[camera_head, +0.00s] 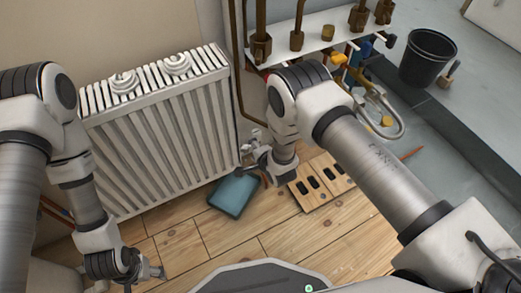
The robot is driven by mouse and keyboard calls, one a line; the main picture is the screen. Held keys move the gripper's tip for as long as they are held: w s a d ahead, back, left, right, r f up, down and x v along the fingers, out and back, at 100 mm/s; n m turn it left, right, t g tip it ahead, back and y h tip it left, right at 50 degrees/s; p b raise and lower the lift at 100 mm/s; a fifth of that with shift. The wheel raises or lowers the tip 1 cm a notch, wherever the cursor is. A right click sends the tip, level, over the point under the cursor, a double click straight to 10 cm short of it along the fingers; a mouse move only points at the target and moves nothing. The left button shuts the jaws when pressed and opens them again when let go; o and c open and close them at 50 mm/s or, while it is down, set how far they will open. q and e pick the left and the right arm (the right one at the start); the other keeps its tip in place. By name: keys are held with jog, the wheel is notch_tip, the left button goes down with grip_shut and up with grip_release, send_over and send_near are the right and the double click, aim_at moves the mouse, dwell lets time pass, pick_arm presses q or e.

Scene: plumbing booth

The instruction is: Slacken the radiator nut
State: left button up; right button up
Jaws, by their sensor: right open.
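The white radiator (165,130) stands against the wall at the left. I cannot make out its nut clearly; the lower right corner of the radiator is partly hidden by my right gripper. My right gripper (254,164) is open beside that corner, low down, near the end of a copper pipe (236,75). I cannot tell whether it touches anything. My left gripper (150,274) is low in front of the radiator, over the wooden floor, and its fingers are too small to read.
A teal flat object (234,194) and a wooden board with dark slots (318,184) lie on the floor by my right gripper. A white shelf (315,32) with copper fittings is behind. A black bucket (427,57) stands at the upper right. Front floor is clear.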

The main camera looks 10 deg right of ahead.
aim_at(246, 150)
jog(key=w+f+b, duration=0.1)
jog(key=w+a+f+b, duration=0.1)
jog(key=f, duration=0.1)
jog(key=w+a+f+b, duration=0.1)
jog(key=f+b, duration=0.1)
jog(key=shift+w+f, duration=0.1)
jog(key=shift+w, duration=0.25)
jog(key=shift+w+a+f, duration=0.1)
jog(key=shift+w+a, duration=0.05)
jog(key=shift+w, duration=0.25)
pick_arm(q)
notch_tip(246, 150, down, 2)
jog(key=shift+w+d+f, duration=0.1)
jog(key=shift+d, duration=0.05)
pick_arm(e)
grip_shut()
